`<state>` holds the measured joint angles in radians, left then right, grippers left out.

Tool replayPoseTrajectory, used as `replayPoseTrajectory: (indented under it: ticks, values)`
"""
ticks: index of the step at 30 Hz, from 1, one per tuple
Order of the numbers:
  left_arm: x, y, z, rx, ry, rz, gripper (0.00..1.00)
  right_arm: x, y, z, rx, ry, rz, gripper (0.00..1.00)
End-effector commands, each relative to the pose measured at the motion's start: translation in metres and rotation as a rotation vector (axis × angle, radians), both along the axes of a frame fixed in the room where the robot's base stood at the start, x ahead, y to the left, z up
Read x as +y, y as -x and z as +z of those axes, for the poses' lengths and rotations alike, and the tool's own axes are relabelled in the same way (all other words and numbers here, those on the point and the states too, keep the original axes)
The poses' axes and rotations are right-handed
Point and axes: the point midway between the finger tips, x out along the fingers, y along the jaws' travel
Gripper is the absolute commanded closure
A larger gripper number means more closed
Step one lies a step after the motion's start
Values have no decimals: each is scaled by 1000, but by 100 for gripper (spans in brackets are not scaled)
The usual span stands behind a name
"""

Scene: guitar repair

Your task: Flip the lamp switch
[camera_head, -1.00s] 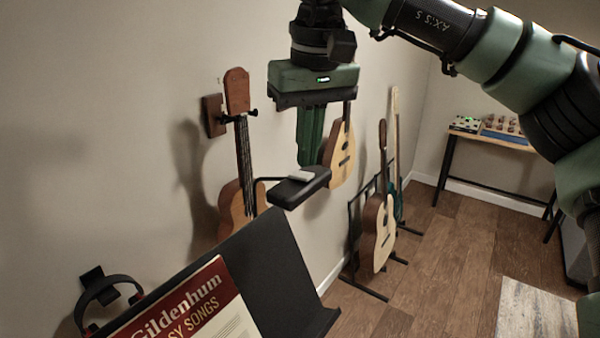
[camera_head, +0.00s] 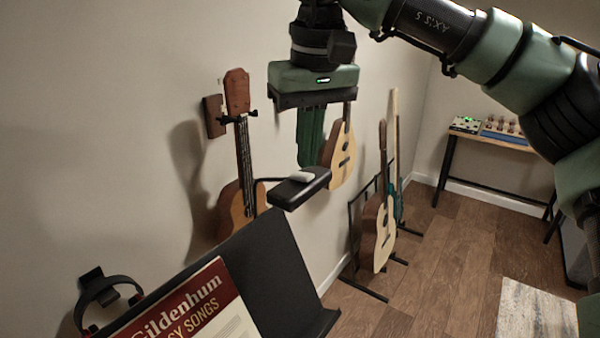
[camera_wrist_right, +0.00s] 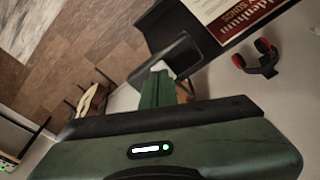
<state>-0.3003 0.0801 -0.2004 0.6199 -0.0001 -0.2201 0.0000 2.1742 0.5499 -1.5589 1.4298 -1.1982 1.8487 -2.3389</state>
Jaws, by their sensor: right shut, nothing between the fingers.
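The lamp (camera_head: 300,190) has a flat black head on a thin arm, above the top of the music stand. A small pale switch (camera_head: 300,177) sits on top of the head. My right gripper (camera_head: 311,163) points down with its green fingers shut and empty. Its tips are right at the switch, just above or touching it; I cannot tell which. In the right wrist view the lamp head (camera_wrist_right: 178,58) lies just beyond the shut fingers (camera_wrist_right: 157,78), with a pale bit of the switch beside them. My left gripper is not in view.
A black music stand (camera_head: 262,262) holding a songbook (camera_head: 205,305) stands below the lamp. Headphones (camera_head: 105,288) hang at the left. A guitar (camera_head: 240,190) hangs on the wall close to my gripper. More guitars (camera_head: 377,235) stand behind.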

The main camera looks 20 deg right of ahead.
Motion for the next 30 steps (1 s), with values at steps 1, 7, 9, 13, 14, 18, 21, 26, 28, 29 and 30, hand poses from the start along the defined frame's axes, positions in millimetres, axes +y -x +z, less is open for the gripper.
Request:
replayPoseTrajectory:
  ticks: [1,7,9,13,14,18,21,26,28,29,30]
  values:
    - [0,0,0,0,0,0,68,0,0,0,0,0,0,100]
    - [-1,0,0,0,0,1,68,0,0,0,0,0,0,100]
    - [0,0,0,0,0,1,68,0,0,0,0,0,0,100]
    - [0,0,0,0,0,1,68,0,0,0,0,0,0,100]
    - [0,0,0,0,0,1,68,0,0,0,0,0,0,100]
    - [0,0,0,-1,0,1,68,0,0,-1,0,0,0,100]
    - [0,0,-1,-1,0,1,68,0,0,-2,0,0,0,100]
    - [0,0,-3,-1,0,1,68,0,0,-4,0,0,0,100]
    - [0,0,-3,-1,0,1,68,0,0,-5,0,0,0,100]
    - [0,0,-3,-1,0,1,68,0,0,-6,0,0,0,100]
    - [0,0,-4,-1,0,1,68,0,0,-6,0,0,0,100]
